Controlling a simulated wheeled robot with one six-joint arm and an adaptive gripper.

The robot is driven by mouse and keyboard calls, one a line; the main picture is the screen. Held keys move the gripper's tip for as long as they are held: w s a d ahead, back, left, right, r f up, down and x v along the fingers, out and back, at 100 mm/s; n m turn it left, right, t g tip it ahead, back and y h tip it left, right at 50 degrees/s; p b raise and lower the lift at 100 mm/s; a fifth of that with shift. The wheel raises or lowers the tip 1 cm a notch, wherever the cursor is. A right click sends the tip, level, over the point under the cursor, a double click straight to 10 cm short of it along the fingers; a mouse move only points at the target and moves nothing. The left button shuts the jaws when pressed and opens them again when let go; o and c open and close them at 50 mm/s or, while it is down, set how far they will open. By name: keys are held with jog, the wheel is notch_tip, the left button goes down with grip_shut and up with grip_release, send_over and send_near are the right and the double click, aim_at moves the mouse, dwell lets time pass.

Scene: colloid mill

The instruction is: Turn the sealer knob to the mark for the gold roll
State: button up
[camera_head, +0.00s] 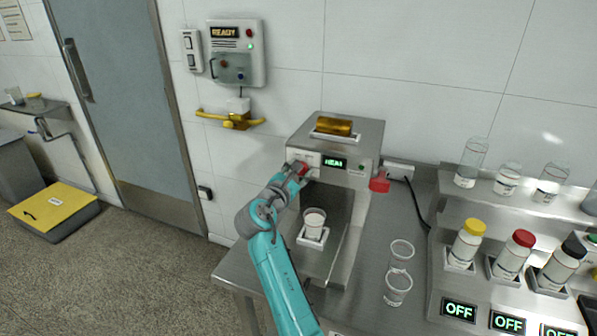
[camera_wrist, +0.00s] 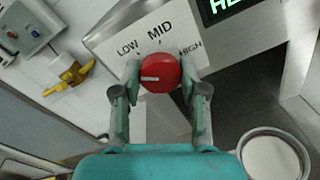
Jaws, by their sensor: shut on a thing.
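The sealer (camera_head: 360,148) stands on the steel counter, with a gold roll (camera_head: 334,126) on its top. The knob's white line points left, a little below the LOW mark. My gripper (camera_wrist: 160,74) is shut on the knob, one finger on each side. In the head view my gripper (camera_head: 301,171) reaches the sealer's front left and hides most of the knob. A green-lit display (camera_head: 334,163) is right of the knob; its text seems to begin "HEA".
A white cup (camera_head: 314,222) stands in the sealer's bay below my gripper. Two clear cups (camera_head: 398,288) stand on the counter to the right. Bottles with yellow, red and black caps (camera_head: 516,252) stand farther right, above OFF displays.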

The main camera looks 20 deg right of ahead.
jog(key=m, duration=1.3)
jog(key=m+t+y, duration=0.1)
jog(key=m, duration=1.3)
jog(key=shift+f+m, duration=0.1)
jog(key=shift+m, duration=0.2)
dwell(0.4)
jog(key=o, duration=1.1)
jog(key=shift+o, duration=0.2)
jog(key=shift+s+t, duration=0.15)
jog(key=shift+t, duration=0.15)
jog(key=v, duration=1.2)
